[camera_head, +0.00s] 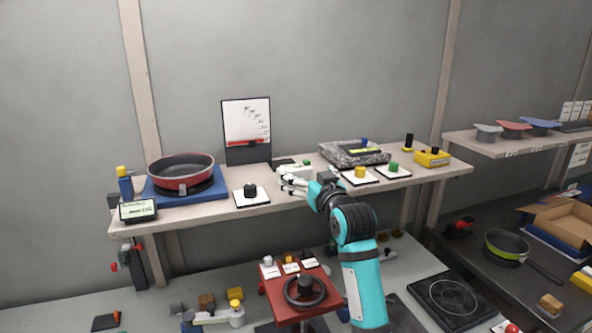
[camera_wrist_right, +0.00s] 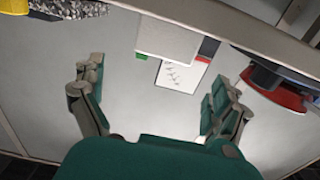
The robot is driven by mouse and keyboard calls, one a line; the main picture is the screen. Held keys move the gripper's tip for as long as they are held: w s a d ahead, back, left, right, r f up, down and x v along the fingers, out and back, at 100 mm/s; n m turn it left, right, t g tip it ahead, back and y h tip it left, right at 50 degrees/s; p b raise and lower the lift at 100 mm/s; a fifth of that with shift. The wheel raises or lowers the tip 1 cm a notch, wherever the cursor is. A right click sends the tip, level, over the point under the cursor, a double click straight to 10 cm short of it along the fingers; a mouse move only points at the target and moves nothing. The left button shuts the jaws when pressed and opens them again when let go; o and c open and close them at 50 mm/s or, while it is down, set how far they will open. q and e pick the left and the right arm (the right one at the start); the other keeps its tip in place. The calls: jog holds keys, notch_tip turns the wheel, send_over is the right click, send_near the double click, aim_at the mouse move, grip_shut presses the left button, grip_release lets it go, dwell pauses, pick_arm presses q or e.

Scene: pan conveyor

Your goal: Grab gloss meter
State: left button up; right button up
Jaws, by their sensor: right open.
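A small white box-shaped device with a green part, which looks like the gloss meter (camera_head: 297,171), stands on the upper shelf near its middle. My right gripper (camera_head: 294,186) is just in front of it in the head view and hides part of it. In the right wrist view the white device (camera_wrist_right: 168,36) shows at the top, between and beyond the spread fingers of the right gripper (camera_wrist_right: 158,76). The fingers are open and hold nothing. I cannot tell the exact gap between fingers and device. My left gripper is not in view.
The shelf (camera_head: 215,212) also bears a red pan (camera_head: 181,173) on a blue base, a black knob (camera_head: 250,190) on a white plate, a granite slab (camera_head: 350,155), yellow (camera_head: 360,172) and green (camera_head: 393,167) knobs. A white board (camera_head: 247,122) stands behind. A red stand (camera_head: 297,291) with a handwheel is below.

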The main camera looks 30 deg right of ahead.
aim_at(298, 169)
jog(key=shift+p+x, duration=0.35)
jog(key=shift+x, duration=0.6)
jog(key=x, duration=0.1)
jog(key=p+x, duration=0.2)
jog(key=shift+w+f, duration=0.3)
jog(key=shift+w, duration=0.05)
jog(key=shift+w+d+f, duration=0.1)
jog(key=shift+w+f, duration=0.05)
jog(key=shift+w, duration=0.35)
jog(key=shift+s, duration=0.1)
jog(key=shift+c, duration=0.8)
jog(key=c, duration=1.2)
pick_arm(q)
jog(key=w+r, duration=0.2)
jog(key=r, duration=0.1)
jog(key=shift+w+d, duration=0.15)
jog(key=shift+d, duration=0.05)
pick_arm(e)
jog(key=shift+c, duration=0.3)
